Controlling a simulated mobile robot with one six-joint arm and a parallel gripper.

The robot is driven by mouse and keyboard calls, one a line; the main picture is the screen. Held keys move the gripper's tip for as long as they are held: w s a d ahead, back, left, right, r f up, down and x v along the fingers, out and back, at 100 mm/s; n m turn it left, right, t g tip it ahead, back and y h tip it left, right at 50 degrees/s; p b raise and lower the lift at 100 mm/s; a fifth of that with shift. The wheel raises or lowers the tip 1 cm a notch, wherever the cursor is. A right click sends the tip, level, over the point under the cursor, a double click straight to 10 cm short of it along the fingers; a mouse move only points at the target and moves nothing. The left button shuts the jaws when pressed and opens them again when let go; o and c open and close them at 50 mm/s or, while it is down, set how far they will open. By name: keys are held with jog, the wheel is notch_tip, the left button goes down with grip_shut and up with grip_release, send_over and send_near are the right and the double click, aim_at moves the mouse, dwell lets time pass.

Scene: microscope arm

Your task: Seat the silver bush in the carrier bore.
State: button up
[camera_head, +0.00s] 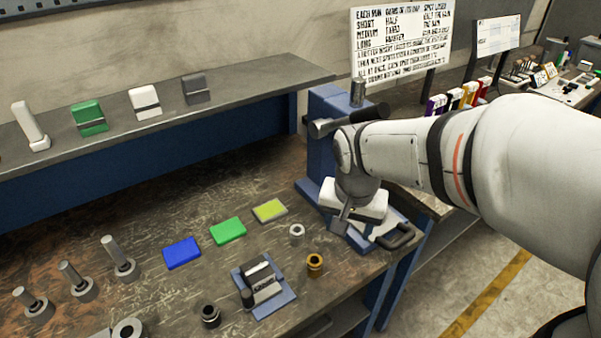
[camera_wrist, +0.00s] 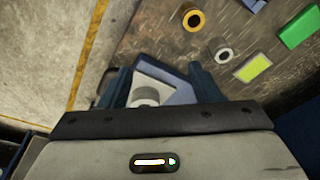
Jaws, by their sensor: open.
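The silver bush (camera_head: 297,231) is a short ring standing on the bench, left of my gripper (camera_head: 342,222). In the wrist view the silver bush (camera_wrist: 222,53) stands beyond the right finger, apart from it. My gripper (camera_wrist: 160,82) is open, with no bush between its fingers. It is over the base of a blue press (camera_head: 328,110). A grey cylindrical part (camera_wrist: 146,95) on that base shows between the fingers, partly hidden. I cannot tell which part is the carrier; a grey block with a round opening (camera_head: 128,330) is cut off at the bottom edge.
A brass bush (camera_head: 314,264) and a black bush (camera_head: 210,316) stand nearby. A grey fixture on a blue plate (camera_head: 263,287) lies left of the brass bush. Blue, green and yellow pads (camera_head: 228,231) and several upright pins (camera_head: 118,258) are farther left. A shelf (camera_head: 235,97) runs behind.

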aim_at(297, 229)
jog(key=w+a+f+m, duration=0.1)
jog(key=w+a+f, duration=0.1)
jog(key=w+a, duration=0.1)
jog(key=w+a+f+m+p, duration=0.1)
jog(key=w+a+m, duration=0.1)
jog(key=w+a, duration=0.1)
jog(key=w+a+f+m, duration=0.2)
jog(key=w+a, duration=0.2)
jog(key=shift+f+g+h+p, duration=0.35)
jog(key=shift+g+h, duration=0.05)
jog(key=shift+a+f, duration=0.15)
jog(key=shift+f, duration=0.15)
jog(key=f, duration=0.2)
jog(key=f+p, duration=0.1)
jog(key=f, duration=0.4)
jog(key=shift+w+f, duration=0.15)
jog(key=shift+w, duration=0.25)
jog(key=shift+c, duration=0.5)
jog(key=c, duration=1.1)
